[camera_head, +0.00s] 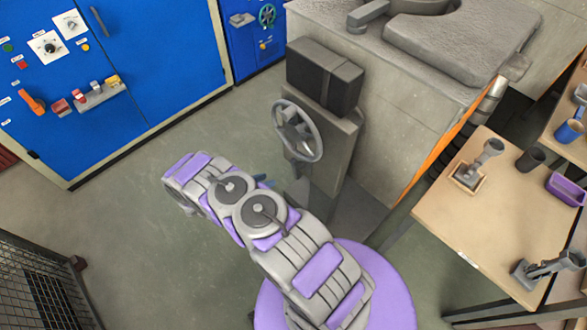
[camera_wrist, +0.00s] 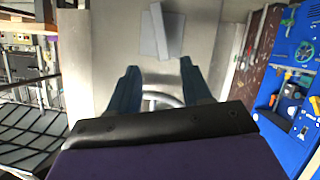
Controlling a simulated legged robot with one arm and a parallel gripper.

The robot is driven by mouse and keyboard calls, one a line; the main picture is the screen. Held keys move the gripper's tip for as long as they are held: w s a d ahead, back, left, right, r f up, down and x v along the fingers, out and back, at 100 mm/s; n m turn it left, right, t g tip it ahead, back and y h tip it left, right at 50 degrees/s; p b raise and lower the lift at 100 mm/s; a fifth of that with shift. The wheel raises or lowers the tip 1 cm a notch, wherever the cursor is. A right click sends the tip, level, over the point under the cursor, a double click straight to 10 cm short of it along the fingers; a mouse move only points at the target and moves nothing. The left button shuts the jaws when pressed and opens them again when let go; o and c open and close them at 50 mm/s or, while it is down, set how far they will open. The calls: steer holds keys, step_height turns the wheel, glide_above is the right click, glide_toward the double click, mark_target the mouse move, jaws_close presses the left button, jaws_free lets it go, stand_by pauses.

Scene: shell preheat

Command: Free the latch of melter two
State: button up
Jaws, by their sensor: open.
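A large grey block-shaped unit (camera_head: 400,120) stands at the top right in the head view, with a thick grey lid (camera_head: 465,45) on top and a small grey lever-like part (camera_head: 368,14) beside it. I cannot tell which part is melter two's latch. A grey handwheel (camera_head: 298,130) sits on a pedestal in front of the unit. My gripper (camera_wrist: 158,82) is open and empty in the wrist view, its two dark blue fingers apart. Part of a grey wheel rim (camera_wrist: 162,98) shows between them; I cannot tell if they touch it. In the head view my arm mostly hides the gripper, with bluish tips (camera_head: 264,181) showing.
A blue cabinet (camera_head: 150,60) with knobs and an orange handle (camera_head: 32,102) stands at the left. A wooden table (camera_head: 480,220) with grey fixtures, a dark cup (camera_head: 530,159) and a purple bin (camera_head: 567,189) is at the right. A wire cage (camera_head: 45,285) is lower left. Floor between is clear.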

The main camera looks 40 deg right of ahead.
mark_target(295, 169)
steer(key=b+x, duration=0.2)
steer(key=x, duration=1.4)
steer(key=shift+d, duration=0.15)
steer(key=shift+c, duration=0.3)
